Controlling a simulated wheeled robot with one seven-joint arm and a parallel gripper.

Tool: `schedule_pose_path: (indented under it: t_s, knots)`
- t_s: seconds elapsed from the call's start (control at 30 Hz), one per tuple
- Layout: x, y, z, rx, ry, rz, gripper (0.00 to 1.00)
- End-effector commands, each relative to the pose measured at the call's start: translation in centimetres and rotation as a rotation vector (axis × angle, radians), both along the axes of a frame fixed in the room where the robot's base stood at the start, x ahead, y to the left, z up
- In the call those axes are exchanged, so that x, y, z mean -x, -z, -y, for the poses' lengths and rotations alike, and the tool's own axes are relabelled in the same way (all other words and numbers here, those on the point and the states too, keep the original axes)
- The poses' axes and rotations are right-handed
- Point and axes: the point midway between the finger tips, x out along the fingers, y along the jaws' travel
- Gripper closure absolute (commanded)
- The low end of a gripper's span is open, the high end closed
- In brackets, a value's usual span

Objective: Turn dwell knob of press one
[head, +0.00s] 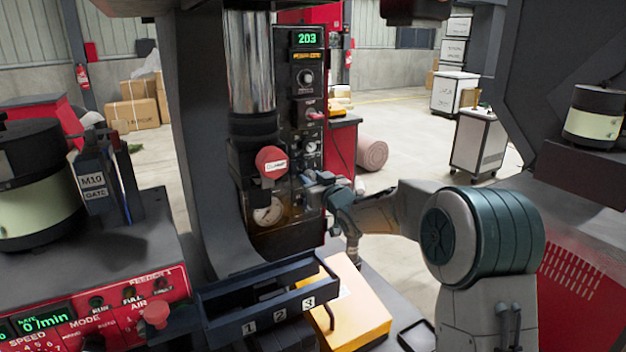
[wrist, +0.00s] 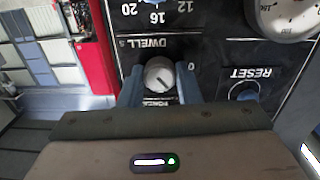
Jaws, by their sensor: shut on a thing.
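The dark control panel of the press (head: 293,75) stands at the centre of the head view, with a green display reading 203 at its top. My gripper (head: 318,190) is at the panel's lower part. In the wrist view the round light-grey dwell knob (wrist: 158,73) sits by the label "DWELL s". The two blue-grey fingers of my gripper (wrist: 160,88) stand on either side of the knob and are shut on it. The knob's lower edge is near the gripper body. In the head view my gripper hides the knob.
A red knob or button (head: 272,162) and a gauge (head: 268,212) are left of my gripper. A blue RESET button (wrist: 245,93) is right of the dwell knob. A numbered dark tray (head: 265,300) and a yellow box (head: 358,305) lie below. Open floor is behind.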

Motion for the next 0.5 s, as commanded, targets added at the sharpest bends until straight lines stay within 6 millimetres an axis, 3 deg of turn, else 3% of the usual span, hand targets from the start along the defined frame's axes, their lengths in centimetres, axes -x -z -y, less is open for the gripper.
schedule_pose_path:
  t_s: [0.5]
  knots:
    - [-0.09,-0.17,0.22,-0.350,0.004,-0.236,0.92]
